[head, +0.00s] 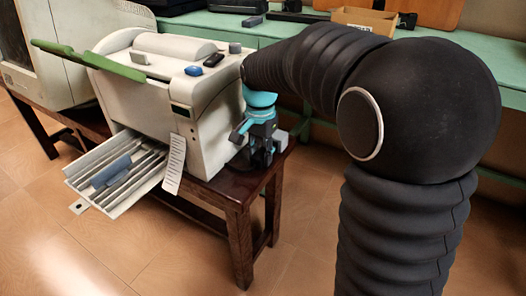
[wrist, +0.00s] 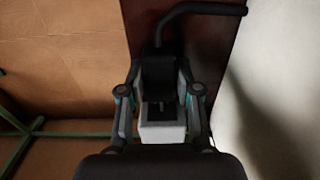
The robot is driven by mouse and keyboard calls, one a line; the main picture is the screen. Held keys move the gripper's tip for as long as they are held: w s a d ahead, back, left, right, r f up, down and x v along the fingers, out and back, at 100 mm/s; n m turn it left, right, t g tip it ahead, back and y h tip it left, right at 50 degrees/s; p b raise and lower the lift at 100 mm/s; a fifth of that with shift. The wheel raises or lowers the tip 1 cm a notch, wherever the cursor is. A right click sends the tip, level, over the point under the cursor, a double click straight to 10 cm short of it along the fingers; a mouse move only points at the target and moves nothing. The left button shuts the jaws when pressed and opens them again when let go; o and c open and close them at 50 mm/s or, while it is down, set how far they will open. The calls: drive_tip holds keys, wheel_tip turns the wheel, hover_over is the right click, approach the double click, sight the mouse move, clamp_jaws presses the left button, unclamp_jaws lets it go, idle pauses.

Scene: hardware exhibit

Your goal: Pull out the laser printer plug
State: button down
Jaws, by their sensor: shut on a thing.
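The laser printer (head: 185,95) is a cream box with a raised green lid and an open front tray, standing on a dark wooden table. My gripper (head: 262,140) points down close beside the printer's right side, above the table end. In the wrist view my gripper (wrist: 158,92) has its two fingers closed on the sides of a black plug (wrist: 158,72). A black cable (wrist: 205,8) bends from the plug toward the upper right. A light grey block (wrist: 162,132) shows between the fingers, below the plug. I cannot tell whether the plug sits in a socket.
The dark table (head: 225,188) is narrow, and its edge is close to my gripper. A paper tag (head: 174,165) hangs from the printer. A green bench (head: 440,55) with a cardboard box (head: 363,20) stands behind. The tiled floor (head: 110,250) in front is clear.

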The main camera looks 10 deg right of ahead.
sight(259, 154)
drive_tip(key=c, duration=0.8)
unclamp_jaws()
drive_tip(key=shift+s+a, duration=0.2)
drive_tip(key=shift+a, duration=0.1)
drive_tip(key=shift+d, duration=0.1)
drive_tip(key=shift+r, duration=0.2)
wheel_tip(259, 154, up, 12)
drive_tip(key=shift+f, duration=0.2)
drive_tip(key=shift+w, duration=0.1)
